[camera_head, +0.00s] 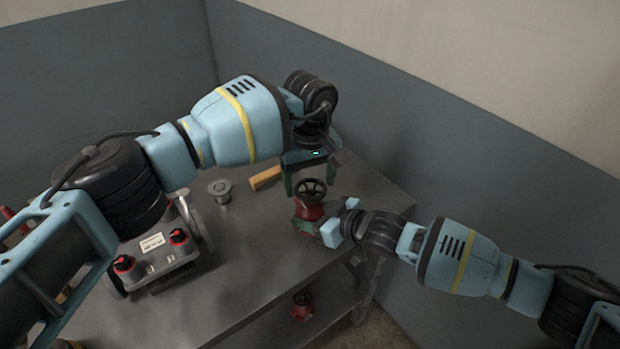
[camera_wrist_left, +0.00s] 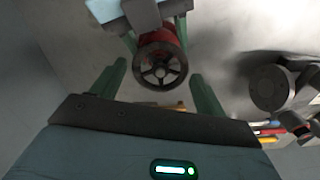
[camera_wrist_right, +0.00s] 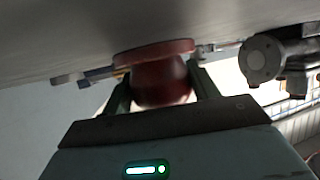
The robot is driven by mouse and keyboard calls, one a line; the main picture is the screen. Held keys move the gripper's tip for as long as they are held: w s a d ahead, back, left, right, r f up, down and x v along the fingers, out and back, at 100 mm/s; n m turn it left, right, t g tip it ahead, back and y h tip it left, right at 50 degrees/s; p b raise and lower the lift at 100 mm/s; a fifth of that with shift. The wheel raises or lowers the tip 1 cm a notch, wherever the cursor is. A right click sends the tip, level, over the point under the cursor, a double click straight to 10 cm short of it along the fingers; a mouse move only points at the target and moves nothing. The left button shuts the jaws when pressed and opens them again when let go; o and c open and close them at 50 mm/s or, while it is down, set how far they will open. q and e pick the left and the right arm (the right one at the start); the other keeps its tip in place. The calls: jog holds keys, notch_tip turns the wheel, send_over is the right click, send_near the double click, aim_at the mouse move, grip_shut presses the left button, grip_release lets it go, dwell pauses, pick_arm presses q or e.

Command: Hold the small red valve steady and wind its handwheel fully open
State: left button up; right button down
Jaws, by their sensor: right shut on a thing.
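The small red valve (camera_head: 306,210) stands near the bench's right edge, with its dark spoked handwheel (camera_head: 311,189) on top. My right gripper (camera_head: 326,226) is shut on the red body from the right; the right wrist view shows the body (camera_wrist_right: 160,82) between its two green fingers, below a red flange (camera_wrist_right: 155,52). My left gripper (camera_head: 308,176) is above the handwheel with its fingers apart. In the left wrist view the handwheel (camera_wrist_left: 161,67) lies ahead, between and beyond the open fingertips, with no visible contact.
A wooden block (camera_head: 266,178) and a grey round fitting (camera_head: 219,188) lie left of the valve on the grey bench (camera_head: 262,235). A metal box with red knobs (camera_head: 153,257) stands further left. Another red valve (camera_head: 302,304) is on the lower shelf. Walls close in behind.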

pick_arm(q)
jog(key=c, duration=0.7)
